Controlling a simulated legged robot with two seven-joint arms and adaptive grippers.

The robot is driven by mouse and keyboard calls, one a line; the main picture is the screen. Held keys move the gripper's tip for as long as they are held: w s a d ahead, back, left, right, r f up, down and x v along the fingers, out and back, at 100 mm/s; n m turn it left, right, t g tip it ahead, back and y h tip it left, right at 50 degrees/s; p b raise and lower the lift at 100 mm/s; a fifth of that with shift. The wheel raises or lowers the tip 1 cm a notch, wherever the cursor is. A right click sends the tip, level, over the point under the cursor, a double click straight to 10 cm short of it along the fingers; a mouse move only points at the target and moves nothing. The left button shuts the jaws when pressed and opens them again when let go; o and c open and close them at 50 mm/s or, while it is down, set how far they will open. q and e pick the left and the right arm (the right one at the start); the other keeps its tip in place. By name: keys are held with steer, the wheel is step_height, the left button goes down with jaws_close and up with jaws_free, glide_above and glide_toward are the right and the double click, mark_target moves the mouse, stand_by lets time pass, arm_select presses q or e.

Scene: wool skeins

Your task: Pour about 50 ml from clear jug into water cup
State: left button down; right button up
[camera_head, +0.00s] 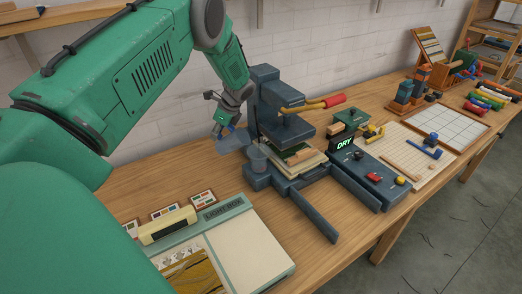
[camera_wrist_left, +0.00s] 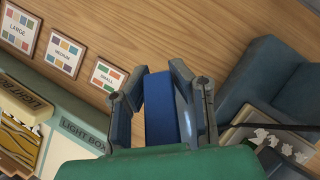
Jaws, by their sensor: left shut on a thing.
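The clear jug (camera_head: 233,140) is a small see-through grey shape below my left gripper (camera_head: 222,122) in the head view. The gripper is shut on its blue handle. In the left wrist view, the blue handle (camera_wrist_left: 162,110) sits between the fingers of my left gripper (camera_wrist_left: 160,95); the jug's body does not show there. The water cup (camera_head: 258,158), a greyish see-through cup, stands at the near left of the dark blue press. The jug is just left of and above the cup. Its exact tilt, its water level and any stream are too small to tell. My right gripper is not in view.
The dark blue press (camera_head: 265,95) with a red-tipped lever (camera_head: 335,100) stands right beside the cup. A light box (camera_head: 250,250) lies in front, with small colour cards (camera_head: 165,212) behind it. A control unit (camera_head: 365,175) reading DRY is to the right. Bare wood lies left of the jug.

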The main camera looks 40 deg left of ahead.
arm_select(q)
steer(key=shift+w+a+r+y, duration=0.15)
steer(key=shift+a+r+y, duration=0.15)
steer(key=shift+r+y, duration=0.35)
steer(key=shift+d+g, duration=0.1)
steer(key=shift+g, duration=0.2)
steer(key=shift+d+r+y, duration=0.2)
steer(key=shift+r+y, duration=0.05)
steer(key=shift+y, duration=0.1)
steer(key=shift+d+r, duration=0.35)
steer(key=shift+d+r+b, duration=0.15)
steer(key=shift+b, duration=0.25)
steer(key=shift+w, duration=0.1)
steer(key=shift+a+r+g+y, duration=0.1)
steer(key=shift+a+g+y, duration=0.2)
steer(key=shift+y, duration=0.2)
steer(key=shift+r, duration=0.2)
steer(key=shift+w+d+r+y+b, duration=0.15)
steer(key=shift+d+r+y+b, duration=0.35)
steer(key=shift+d, duration=0.1)
steer(key=shift+a, duration=0.1)
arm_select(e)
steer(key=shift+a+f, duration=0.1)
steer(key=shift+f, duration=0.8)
